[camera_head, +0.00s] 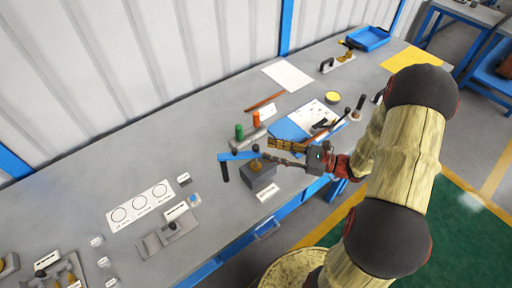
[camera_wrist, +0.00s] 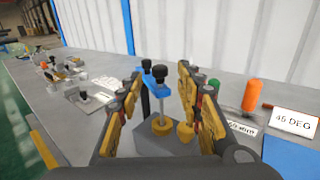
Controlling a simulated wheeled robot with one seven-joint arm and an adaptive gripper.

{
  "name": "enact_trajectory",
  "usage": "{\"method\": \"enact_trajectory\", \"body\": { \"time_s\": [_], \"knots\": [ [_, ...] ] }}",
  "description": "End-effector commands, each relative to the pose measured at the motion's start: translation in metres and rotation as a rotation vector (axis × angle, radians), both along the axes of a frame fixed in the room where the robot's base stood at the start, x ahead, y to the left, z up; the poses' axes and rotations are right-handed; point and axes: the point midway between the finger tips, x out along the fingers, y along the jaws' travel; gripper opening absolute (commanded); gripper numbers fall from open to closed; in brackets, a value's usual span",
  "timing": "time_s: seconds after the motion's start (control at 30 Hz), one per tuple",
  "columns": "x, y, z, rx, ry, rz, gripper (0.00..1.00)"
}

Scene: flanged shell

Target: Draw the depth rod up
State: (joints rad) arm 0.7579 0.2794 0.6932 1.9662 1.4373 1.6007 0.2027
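The depth gauge has a blue crossbar (camera_head: 238,156) over a grey block (camera_head: 262,178) near the table's front edge. In the wrist view a slim upright rod with a black knob (camera_wrist: 159,72) passes by the blue bar down to a brass disc (camera_wrist: 162,126) on the block. I take this for the depth rod. A second black knob (camera_wrist: 146,64) tops the bar, and a dark leg hangs at its outer end. My gripper (camera_head: 267,150) is open, its fingers pointing at the gauge from the right. The rod shows between the fingers in the wrist view; contact is unclear.
Green (camera_head: 239,132) and orange (camera_head: 256,119) handles stand just behind the gauge. A blue mat with papers (camera_head: 290,129) lies to the right. A small grey fixture (camera_head: 172,231) and a white card with circles (camera_head: 140,205) lie to the left.

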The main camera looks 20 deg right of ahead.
Motion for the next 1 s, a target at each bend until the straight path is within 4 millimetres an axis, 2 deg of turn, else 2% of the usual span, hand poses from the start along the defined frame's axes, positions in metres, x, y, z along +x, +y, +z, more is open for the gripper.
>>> {"method": "enact_trajectory", "body": {
  "time_s": [0.2,0.4,0.8,1.0],
  "knots": [
    [0.019,0.029,-0.001,-0.002,-0.001,0.007,0.36],
    [0.031,0.046,-0.001,-0.003,0.000,0.005,0.36],
    [0.035,0.051,0.000,-0.003,0.000,0.002,0.36],
    [0.035,0.050,0.000,-0.004,0.000,0.002,0.25]
  ]
}}
